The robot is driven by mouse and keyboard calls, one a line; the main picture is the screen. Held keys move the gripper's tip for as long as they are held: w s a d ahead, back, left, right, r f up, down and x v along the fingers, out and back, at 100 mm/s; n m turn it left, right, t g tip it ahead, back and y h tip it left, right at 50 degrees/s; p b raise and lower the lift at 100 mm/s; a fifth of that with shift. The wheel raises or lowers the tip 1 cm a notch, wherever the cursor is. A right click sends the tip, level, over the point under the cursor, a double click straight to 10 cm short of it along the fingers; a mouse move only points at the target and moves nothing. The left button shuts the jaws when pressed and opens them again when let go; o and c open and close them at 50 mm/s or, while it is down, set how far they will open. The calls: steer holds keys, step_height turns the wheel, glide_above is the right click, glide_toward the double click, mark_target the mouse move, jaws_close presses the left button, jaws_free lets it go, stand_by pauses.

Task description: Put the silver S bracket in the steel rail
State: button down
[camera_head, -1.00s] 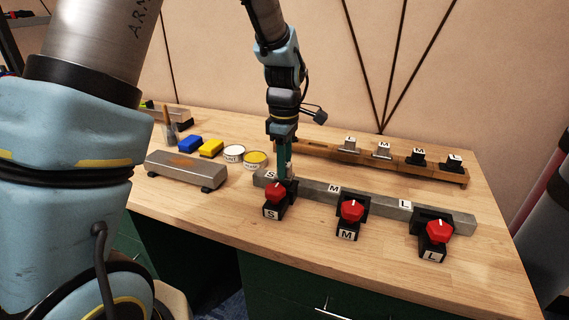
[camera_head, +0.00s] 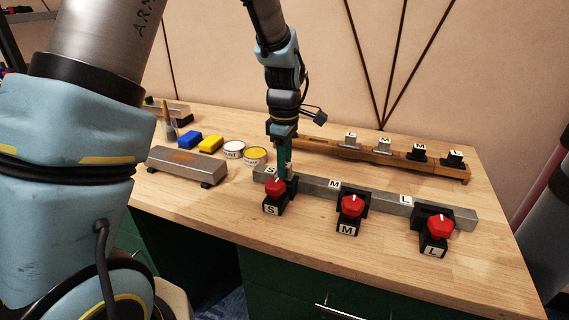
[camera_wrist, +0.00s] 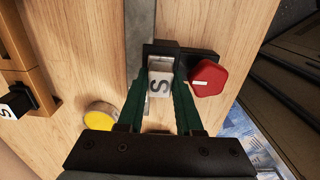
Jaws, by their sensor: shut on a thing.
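In the head view my fingers mostly hide the bracket. I cannot tell whether it is fully seated.
The M knob (camera_head: 351,206) and L knob (camera_head: 439,227) stand along the rail to the right. Behind is a wooden rack (camera_head: 385,157) with silver and black brackets. Paint cans (camera_head: 255,156), yellow and blue blocks and a grey bar (camera_head: 186,166) lie left. The front table is clear.

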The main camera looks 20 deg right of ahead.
steer(key=shift+c, duration=0.2)
jaws_free()
steer(key=shift+f, duration=0.1)
stand_by(0.4)
steer(key=shift+s+a, duration=0.1)
steer(key=shift+c, duration=0.3)
steer(key=shift+r+p, duration=0.4)
steer(key=shift+r, duration=0.05)
steer(key=shift+c, duration=0.2)
steer(key=shift+o, duration=0.5)
steer(key=shift+r+p, duration=0.8)
steer(key=shift+r, duration=0.15)
steer(key=shift+r+p, duration=1.9)
steer(key=shift+r, duration=0.35)
